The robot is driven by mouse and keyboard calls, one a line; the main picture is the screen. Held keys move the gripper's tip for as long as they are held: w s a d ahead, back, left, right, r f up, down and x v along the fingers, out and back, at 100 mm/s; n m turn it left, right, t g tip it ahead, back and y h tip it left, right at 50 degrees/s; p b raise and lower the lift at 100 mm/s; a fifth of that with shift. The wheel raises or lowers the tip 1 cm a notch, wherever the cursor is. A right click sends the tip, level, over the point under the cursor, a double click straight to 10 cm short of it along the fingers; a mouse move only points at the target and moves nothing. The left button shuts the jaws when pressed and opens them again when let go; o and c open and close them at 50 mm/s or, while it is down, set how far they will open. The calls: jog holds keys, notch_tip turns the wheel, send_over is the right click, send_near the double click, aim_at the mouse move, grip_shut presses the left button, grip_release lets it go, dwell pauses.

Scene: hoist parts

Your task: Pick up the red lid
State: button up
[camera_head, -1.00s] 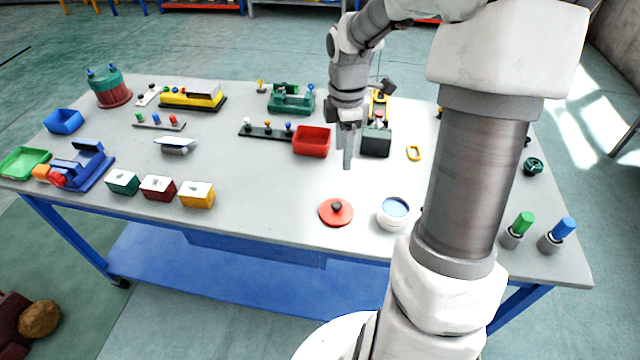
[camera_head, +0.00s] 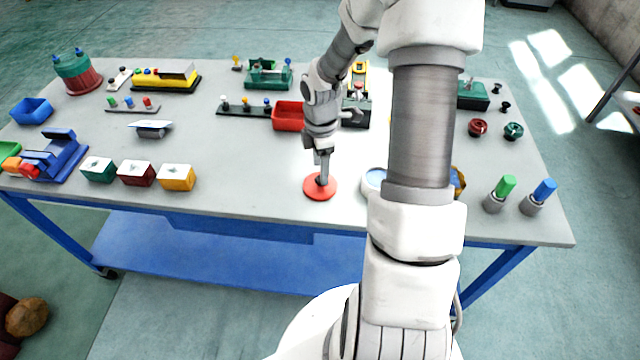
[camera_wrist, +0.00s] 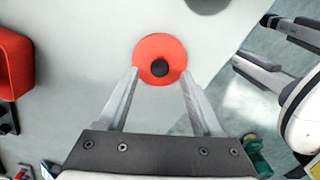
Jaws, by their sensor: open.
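The red lid (camera_head: 318,190) is a flat disc lying on the table near its front edge. Its dark knob is partly hidden by my gripper in the head view. In the wrist view the red lid (camera_wrist: 147,50) lies beyond the fingertips with its black knob (camera_wrist: 160,69) facing me. My gripper (camera_head: 322,180) is just above the lid in the head view. In the wrist view my gripper (camera_wrist: 160,75) is open, with one finger on each side of the knob and nothing held. Whether the fingertips touch the lid cannot be told.
A red bin (camera_head: 287,117) stands behind the lid. A yellow box (camera_head: 177,178) is to the left. Bare table lies between that box and the lid.

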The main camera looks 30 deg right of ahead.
jog(key=shift+a+f, duration=0.1)
jog(key=shift+f, duration=1.4)
grip_shut()
